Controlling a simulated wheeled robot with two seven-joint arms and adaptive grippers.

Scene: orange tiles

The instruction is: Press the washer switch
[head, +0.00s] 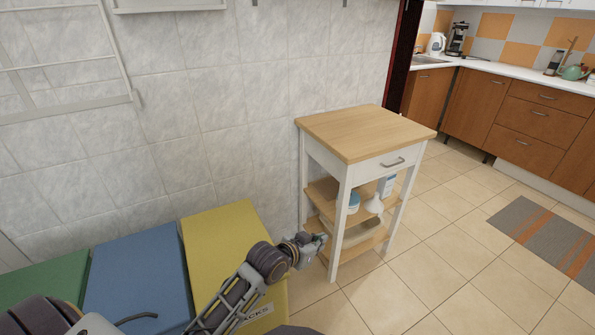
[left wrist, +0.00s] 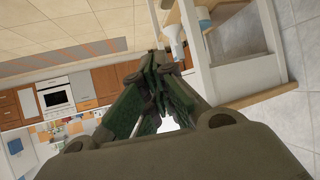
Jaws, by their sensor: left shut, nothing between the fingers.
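No washer or washer switch shows in either view. My left gripper (head: 315,244) is shut and empty in the head view, in front of the lower left part of a small wooden-topped cart. In the left wrist view my left gripper (left wrist: 158,72) has its green-padded fingers together at the centre, near the cart's white frame. I cannot tell whether it touches the cart. My right gripper is not in view.
The cart (head: 365,130) stands by the tiled wall, with bottles on its shelves. Yellow (head: 222,240), blue (head: 138,280) and green (head: 40,285) boxes line the wall at left. Kitchen cabinets (head: 475,105) and a striped rug (head: 545,235) are at right; the floor between is clear.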

